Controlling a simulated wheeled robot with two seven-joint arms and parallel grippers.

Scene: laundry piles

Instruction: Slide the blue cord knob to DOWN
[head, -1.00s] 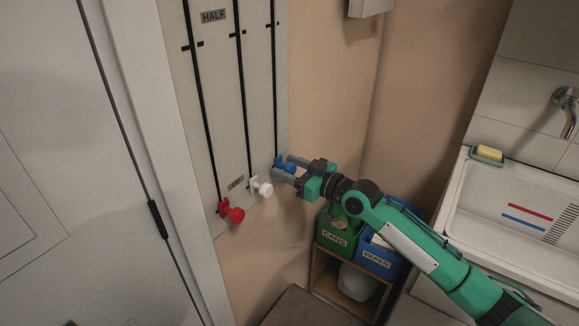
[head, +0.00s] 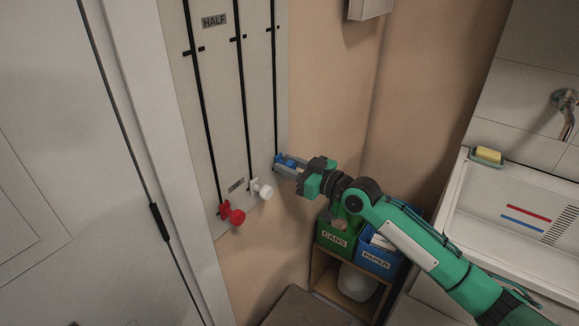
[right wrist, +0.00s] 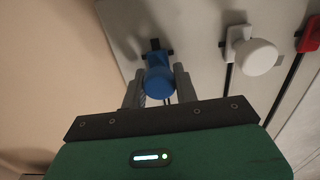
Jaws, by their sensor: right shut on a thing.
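The blue cord knob (head: 284,159) sits at the low end of the right-hand black slot (head: 275,90) on the pale wall panel. My right gripper (head: 283,165) reaches it from the right in the head view and is shut on it. In the right wrist view the blue knob (right wrist: 158,83) lies between the two grey fingers of my gripper (right wrist: 159,88). The fingers hide part of the knob in the head view. My left gripper is not in view.
A white knob (head: 264,191) and a red knob (head: 233,215) sit low on the neighbouring slots. A HALF label (head: 214,21) is higher up; a lower label (head: 236,185) is too small to read. Green (head: 334,238) and blue (head: 378,258) bins and a sink (head: 520,200) stand right.

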